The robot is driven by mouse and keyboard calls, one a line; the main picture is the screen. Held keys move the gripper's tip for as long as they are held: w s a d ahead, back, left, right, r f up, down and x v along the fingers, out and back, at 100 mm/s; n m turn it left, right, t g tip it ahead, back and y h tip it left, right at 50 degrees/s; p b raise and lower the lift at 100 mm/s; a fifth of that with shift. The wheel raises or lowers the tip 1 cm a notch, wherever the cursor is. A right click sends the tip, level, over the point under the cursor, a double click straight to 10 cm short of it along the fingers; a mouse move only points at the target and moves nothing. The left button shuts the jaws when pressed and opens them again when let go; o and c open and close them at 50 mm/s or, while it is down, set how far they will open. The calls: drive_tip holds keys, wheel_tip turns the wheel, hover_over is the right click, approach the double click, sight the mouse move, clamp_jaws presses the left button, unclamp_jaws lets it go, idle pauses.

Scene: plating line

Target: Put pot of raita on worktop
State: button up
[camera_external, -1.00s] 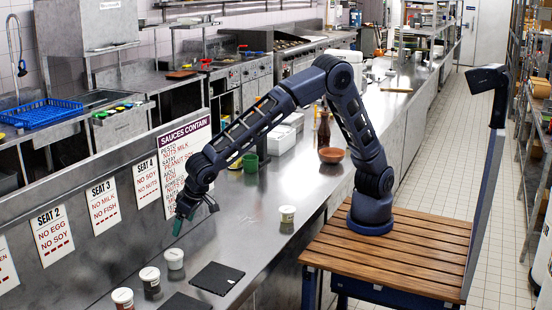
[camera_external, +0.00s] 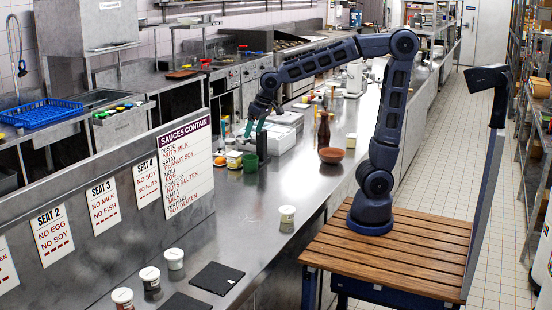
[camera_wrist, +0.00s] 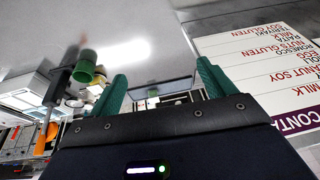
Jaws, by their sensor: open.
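Several small white-labelled pots stand on the steel worktop (camera_external: 240,225). One pot (camera_external: 287,212) stands alone near the right edge. Another pot (camera_external: 174,258), a darker-bodied pot (camera_external: 149,278) and a red-brown pot (camera_external: 122,298) stand in a row at the front left. Their labels are too small to read, so I cannot tell which holds raita. My gripper (camera_external: 255,128) is open and empty, raised above the far worktop near a green cup (camera_external: 250,162). Its teal fingers (camera_wrist: 162,88) are spread in the wrist view, with no pot between them.
Dark slates (camera_external: 217,278) lie beside the front pots. A brown bottle (camera_external: 324,132), a terracotta bowl (camera_external: 332,155) and white equipment (camera_external: 278,138) stand farther back. The sauces sign (camera_external: 184,165) borders the left. The middle worktop is mostly clear.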

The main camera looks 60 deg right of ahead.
drive_tip(key=s+d+f+t+h, duration=0.1)
drive_tip(key=s+d+f, duration=0.1)
drive_tip(key=s+d, duration=1.6)
drive_tip(key=shift+s+f+m, duration=0.15)
drive_tip(key=shift+s+m, duration=0.15)
drive_tip(key=shift+s, duration=0.9)
